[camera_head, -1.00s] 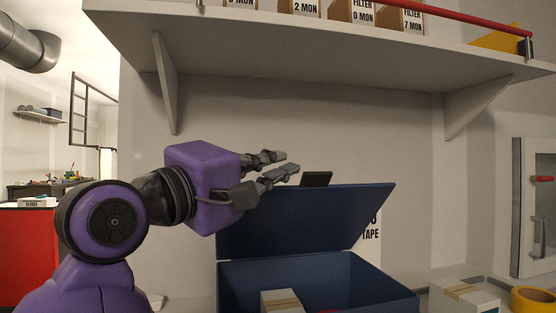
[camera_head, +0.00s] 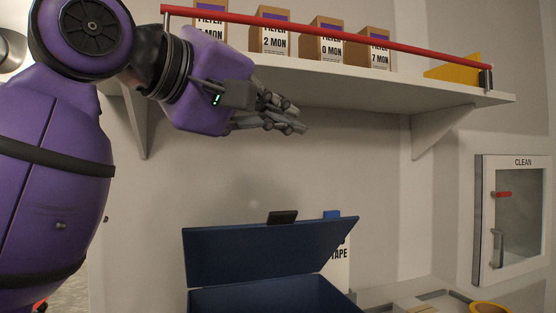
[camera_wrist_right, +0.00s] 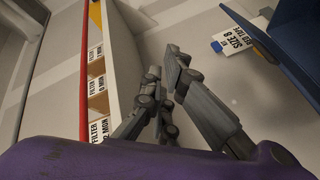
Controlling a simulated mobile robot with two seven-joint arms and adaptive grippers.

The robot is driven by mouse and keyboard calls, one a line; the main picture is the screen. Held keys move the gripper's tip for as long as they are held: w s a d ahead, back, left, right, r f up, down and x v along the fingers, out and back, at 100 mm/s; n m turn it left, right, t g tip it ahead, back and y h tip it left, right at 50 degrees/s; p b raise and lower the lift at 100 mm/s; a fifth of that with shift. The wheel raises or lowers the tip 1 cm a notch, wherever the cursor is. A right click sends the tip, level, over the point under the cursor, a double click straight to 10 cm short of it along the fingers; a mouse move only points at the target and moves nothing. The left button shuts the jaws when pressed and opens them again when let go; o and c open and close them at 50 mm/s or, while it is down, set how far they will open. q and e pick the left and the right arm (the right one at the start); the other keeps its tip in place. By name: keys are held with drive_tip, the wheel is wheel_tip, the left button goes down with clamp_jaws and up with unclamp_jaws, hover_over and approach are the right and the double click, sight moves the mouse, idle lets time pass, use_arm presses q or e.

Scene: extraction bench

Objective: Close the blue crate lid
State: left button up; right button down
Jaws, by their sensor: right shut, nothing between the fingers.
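The blue crate lid (camera_head: 262,250) stands raised at the back of the blue crate (camera_head: 265,297), tilted open, with a dark tab on its top edge. The crate's lower part is cut off by the picture's bottom edge. My right gripper (camera_head: 296,122) is shut and empty, high above the lid and clear of it, beside the shelf's underside. In the right wrist view the fingers (camera_wrist_right: 163,64) show close together, with part of the blue crate or lid (camera_wrist_right: 296,40) at the top right. My left gripper is not in view.
A white shelf (camera_head: 380,92) with a red rail (camera_head: 330,32) and several cardboard boxes is close to my right gripper. A white wall cabinet (camera_head: 482,230) is at the right. A yellow roll (camera_head: 490,307) lies on the bench. The wall space above the lid is clear.

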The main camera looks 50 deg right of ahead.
drive_tip(key=d+r+t+y+p, duration=0.4)
drive_tip(key=d+t+y+p, duration=0.15)
drive_tip(key=d+y, duration=0.45)
drive_tip(key=w+a+f+n+y, duration=0.1)
drive_tip(key=w+a+f+y, duration=0.3)
drive_tip(key=w, duration=0.1)
drive_tip(key=f, duration=0.3)
drive_tip(key=w+d+f, duration=0.1)
drive_tip(key=f, duration=0.3)
drive_tip(key=f+p, duration=0.1)
drive_tip(key=f, duration=0.2)
drive_tip(key=shift+w+d+f, duration=0.2)
drive_tip(key=shift+w+d, duration=0.05)
drive_tip(key=shift+d, duration=0.1)
drive_tip(key=shift+s+a+f, duration=0.15)
drive_tip(key=shift+s, duration=0.05)
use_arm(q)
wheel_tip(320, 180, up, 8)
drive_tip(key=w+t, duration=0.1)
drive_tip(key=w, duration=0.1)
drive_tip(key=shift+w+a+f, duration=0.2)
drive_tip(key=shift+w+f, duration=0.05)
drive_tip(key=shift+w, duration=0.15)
use_arm(e)
drive_tip(key=shift+f, duration=0.15)
